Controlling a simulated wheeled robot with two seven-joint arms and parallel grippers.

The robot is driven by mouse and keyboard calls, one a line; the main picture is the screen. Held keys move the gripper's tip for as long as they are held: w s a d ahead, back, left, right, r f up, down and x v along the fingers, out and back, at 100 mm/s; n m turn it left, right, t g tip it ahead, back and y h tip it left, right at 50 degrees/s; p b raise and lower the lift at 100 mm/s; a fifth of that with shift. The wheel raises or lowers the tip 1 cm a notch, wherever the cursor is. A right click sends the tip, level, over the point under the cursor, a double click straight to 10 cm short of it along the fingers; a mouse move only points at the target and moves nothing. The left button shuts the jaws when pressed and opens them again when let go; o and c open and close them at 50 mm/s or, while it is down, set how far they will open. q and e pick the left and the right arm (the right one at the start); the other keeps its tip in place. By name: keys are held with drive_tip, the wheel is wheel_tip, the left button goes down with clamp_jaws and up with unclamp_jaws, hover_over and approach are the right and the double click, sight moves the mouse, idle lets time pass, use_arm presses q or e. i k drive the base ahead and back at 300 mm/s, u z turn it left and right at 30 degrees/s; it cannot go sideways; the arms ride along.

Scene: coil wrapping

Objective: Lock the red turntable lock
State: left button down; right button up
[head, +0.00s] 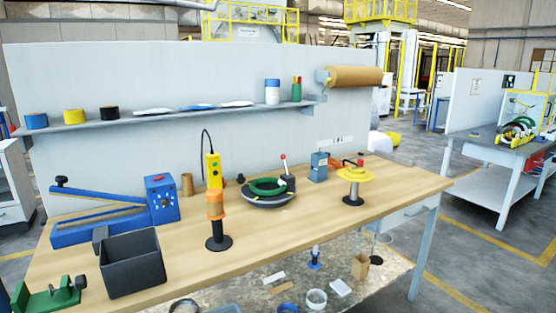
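A dark round turntable (267,201) stands on the wooden workbench, with a green coil (265,185) lying on it. Just behind its right side is a dark upright piece with a pale lever that leans slightly and ends in a red knob (284,157). To the right, a yellow spool (355,174) on a black stand has a small red and dark piece (350,162) on top. I cannot tell for sure which red part is the turntable lock, or whether it is locked. Neither of my grippers is in view.
An orange-topped stand (216,222) is left of the turntable, with a yellow pendant (213,168) behind it. A dark bin (133,263), a blue sealer (95,226) and a green clamp (45,297) crowd the left. A small blue box (319,167) stands behind. The bench's front right is clear.

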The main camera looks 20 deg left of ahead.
sight(283, 155)
drive_tip(key=z, duration=0.05)
drive_tip(key=i, duration=1.55)
drive_tip(key=u, duration=0.35)
